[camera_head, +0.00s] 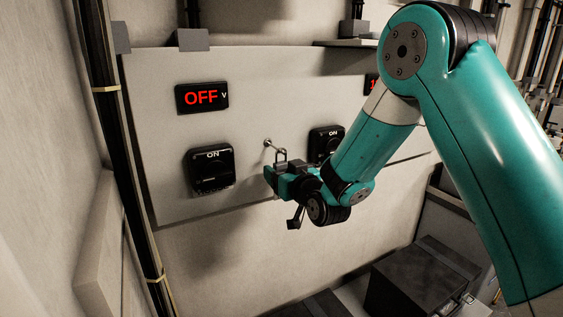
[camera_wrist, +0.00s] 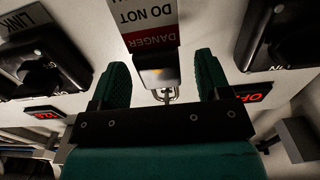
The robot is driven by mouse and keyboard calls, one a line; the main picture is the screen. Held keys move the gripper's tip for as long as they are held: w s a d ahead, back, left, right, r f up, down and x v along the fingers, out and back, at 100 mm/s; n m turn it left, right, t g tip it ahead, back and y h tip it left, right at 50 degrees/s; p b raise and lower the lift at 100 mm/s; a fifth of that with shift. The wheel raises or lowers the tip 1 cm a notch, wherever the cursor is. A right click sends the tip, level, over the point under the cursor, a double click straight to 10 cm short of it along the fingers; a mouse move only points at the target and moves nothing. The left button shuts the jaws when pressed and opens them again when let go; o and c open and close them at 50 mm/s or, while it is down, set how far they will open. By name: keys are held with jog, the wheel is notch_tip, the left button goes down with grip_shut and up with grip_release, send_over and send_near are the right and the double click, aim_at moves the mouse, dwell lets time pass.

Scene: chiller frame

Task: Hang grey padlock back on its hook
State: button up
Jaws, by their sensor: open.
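The grey padlock (camera_wrist: 157,72) sits between the two fingers of my gripper (camera_wrist: 162,76) in the wrist view, with a gap on each side. My gripper is open. A white and red danger tag (camera_wrist: 150,18) is beside the padlock. In the head view the padlock's shackle (camera_head: 281,154) shows just above my gripper (camera_head: 271,178), and its body is hidden. The metal hook (camera_head: 268,143) sticks out from the panel, its outer end at the shackle. The shackle seems to be on the hook, but I cannot be sure it is around it.
The pale panel (camera_head: 175,140) carries a left black switch (camera_head: 210,170) marked ON and a right one (camera_head: 325,142) beside my arm. A red OFF display (camera_head: 202,97) is above the left switch. A dark box (camera_head: 420,275) stands low at the right.

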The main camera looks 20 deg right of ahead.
jog(key=shift+w+a, duration=0.1)
jog(key=shift+w, duration=0.55)
jog(key=c, duration=1.1)
jog(key=shift+r, duration=0.5)
jog(key=shift+s+r+b, duration=0.2)
jog(key=shift+b, duration=0.3)
jog(key=shift+s+d+b, duration=0.6)
jog(key=shift+s+b, duration=1.95)
jog(key=shift+s, duration=0.35)
jog(key=shift+s+d+b, duration=0.55)
jog(key=shift+s+b, duration=1.95)
jog(key=shift+s, duration=0.35)
jog(key=shift+s+d+b, duration=0.6)
jog(key=shift+s+b, duration=1.95)
jog(key=shift+s, duration=0.35)
